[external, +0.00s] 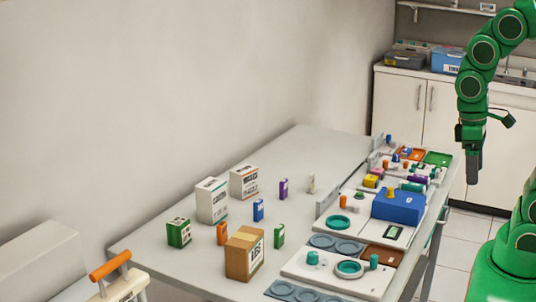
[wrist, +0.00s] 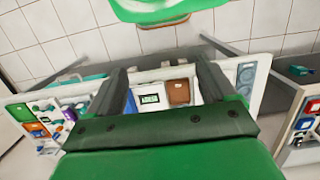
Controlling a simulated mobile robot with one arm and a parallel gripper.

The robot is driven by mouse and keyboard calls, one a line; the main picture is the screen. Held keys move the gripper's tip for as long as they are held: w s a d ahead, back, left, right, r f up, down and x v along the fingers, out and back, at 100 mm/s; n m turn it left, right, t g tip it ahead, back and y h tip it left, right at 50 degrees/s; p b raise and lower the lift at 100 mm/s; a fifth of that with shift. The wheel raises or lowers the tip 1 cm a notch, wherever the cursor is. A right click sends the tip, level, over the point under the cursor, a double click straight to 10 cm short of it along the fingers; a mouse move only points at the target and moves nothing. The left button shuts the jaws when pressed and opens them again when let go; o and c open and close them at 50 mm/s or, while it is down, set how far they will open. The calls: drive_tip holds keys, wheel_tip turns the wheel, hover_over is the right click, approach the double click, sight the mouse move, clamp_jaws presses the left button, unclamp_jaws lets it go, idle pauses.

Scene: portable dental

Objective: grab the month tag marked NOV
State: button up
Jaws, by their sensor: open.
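Several small upright tags stand on the grey table in the external view: a purple one (external: 283,188), a blue one (external: 258,210), an orange one (external: 222,233), a green one (external: 279,235) and a pale one (external: 311,183). Their print is too small to read, so I cannot tell which is marked NOV. My gripper (external: 474,180) points down at the right, beyond the table's right edge and well apart from the tags. In the wrist view my gripper (wrist: 162,72) is open and empty, with trays behind its fingers.
Two white boxes (external: 211,201), a brown box (external: 244,254) and a green box (external: 179,232) stand around the tags. Trays with a blue case (external: 398,206) and small parts line the table's right side. White cabinets (external: 425,100) stand behind.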

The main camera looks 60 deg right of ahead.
drive_tip(key=c, duration=0.7)
drive_tip(key=shift+o, duration=0.2)
drive_tip(key=w+a+f+m+g+y, duration=0.15)
drive_tip(key=w+a+m+y, duration=0.3)
drive_tip(key=w, duration=0.85)
drive_tip(key=w+a+f+m+g+y, duration=0.1)
drive_tip(key=w+a+f+m+y, duration=0.3)
drive_tip(key=w, duration=0.9)
drive_tip(key=m+t+y, duration=0.4)
drive_tip(key=m+y, duration=0.1)
drive_tip(key=m, duration=0.4)
approach(279, 231)
drive_tip(key=shift+w+a+f, duration=0.1)
drive_tip(key=shift+w+f, duration=0.1)
drive_tip(key=shift+f, duration=0.35)
drive_tip(key=shift+w+a+f, duration=0.1)
drive_tip(key=shift+w+f, duration=0.1)
drive_tip(key=shift+f, duration=0.3)
drive_tip(key=shift+a+f, duration=0.2)
drive_tip(key=shift+a, duration=0.1)
drive_tip(key=shift+x, duration=3.5)
